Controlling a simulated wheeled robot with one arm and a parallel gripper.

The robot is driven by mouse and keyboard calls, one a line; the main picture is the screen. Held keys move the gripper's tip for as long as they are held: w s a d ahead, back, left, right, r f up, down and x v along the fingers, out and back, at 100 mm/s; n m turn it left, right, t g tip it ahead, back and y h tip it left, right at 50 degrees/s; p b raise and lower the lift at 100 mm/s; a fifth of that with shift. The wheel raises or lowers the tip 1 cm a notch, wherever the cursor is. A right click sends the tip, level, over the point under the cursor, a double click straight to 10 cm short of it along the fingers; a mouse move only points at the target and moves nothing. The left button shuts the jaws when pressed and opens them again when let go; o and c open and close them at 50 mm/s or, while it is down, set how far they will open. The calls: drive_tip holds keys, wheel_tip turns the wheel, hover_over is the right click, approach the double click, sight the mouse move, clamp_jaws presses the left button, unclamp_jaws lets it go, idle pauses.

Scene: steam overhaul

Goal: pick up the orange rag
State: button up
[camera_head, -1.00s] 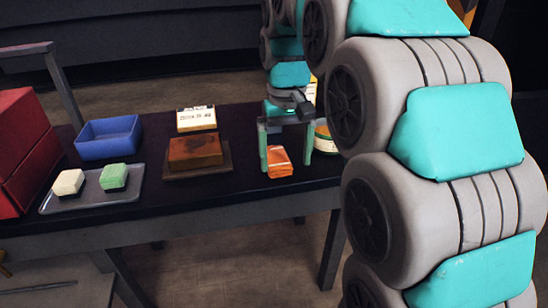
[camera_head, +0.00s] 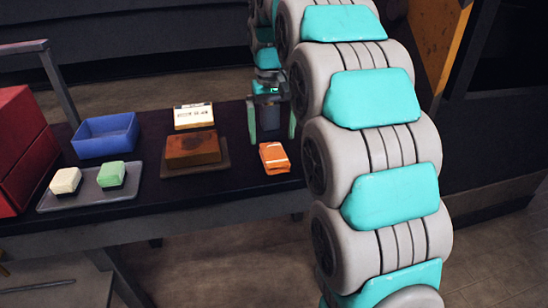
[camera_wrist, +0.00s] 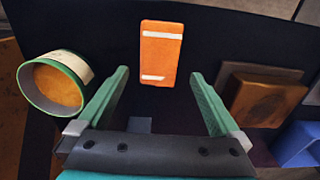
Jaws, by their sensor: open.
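The orange rag (camera_head: 274,157) lies folded on the dark table near its front right edge. It has pale stripes and also shows in the wrist view (camera_wrist: 161,54), top centre. My gripper (camera_head: 271,133) is open, with its two green fingers behind the rag in the head view. In the wrist view my gripper (camera_wrist: 157,84) has the rag ahead of the fingertips and centred between their lines. The fingers appear apart from the rag, and nothing is between them.
A brown block (camera_head: 192,148) on a dark tray sits left of the rag, with a labelled box (camera_head: 193,116) behind it. A blue bin (camera_head: 105,136), a grey tray (camera_head: 90,200) with two sponge-like blocks and a red box (camera_head: 22,150) stand further left. A round tin (camera_wrist: 60,85) is close to one finger.

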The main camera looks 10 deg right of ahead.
sight(273, 151)
drive_tip(key=shift+s+f, duration=0.15)
drive_tip(key=shift+f, duration=1.05)
drive_tip(key=shift+s+f, duration=0.1)
drive_tip(key=shift+f, duration=1.1)
drive_tip(key=c, duration=1.3)
